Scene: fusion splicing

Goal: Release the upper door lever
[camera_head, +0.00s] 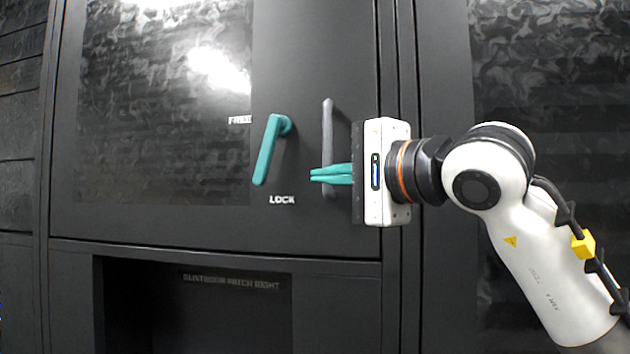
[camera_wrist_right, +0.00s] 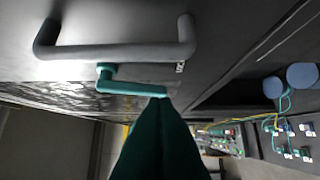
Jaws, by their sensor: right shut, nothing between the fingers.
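The teal door lever (camera_head: 268,152) is on the dark cabinet door, pivoted at its top end. It hangs down and tilts slightly left, its free end between the FREE label (camera_head: 240,120) and the LOCK label (camera_head: 282,199). The lever also shows in the right wrist view (camera_wrist_right: 130,88), beyond the fingertips. My right gripper (camera_head: 312,175) is shut and empty, its teal fingers pointing left. The fingertips are to the right of the lever, apart from it in the head view, and overlap the grey handle. The fingers fill the lower middle of the right wrist view (camera_wrist_right: 160,105). My left gripper is not in view.
A grey vertical bar handle (camera_head: 328,120) stands out from the door just right of the lever, partly hidden behind my fingers. It crosses the top of the right wrist view (camera_wrist_right: 115,51). Below the door is a dark recess (camera_head: 240,320). The door left of the lever is clear.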

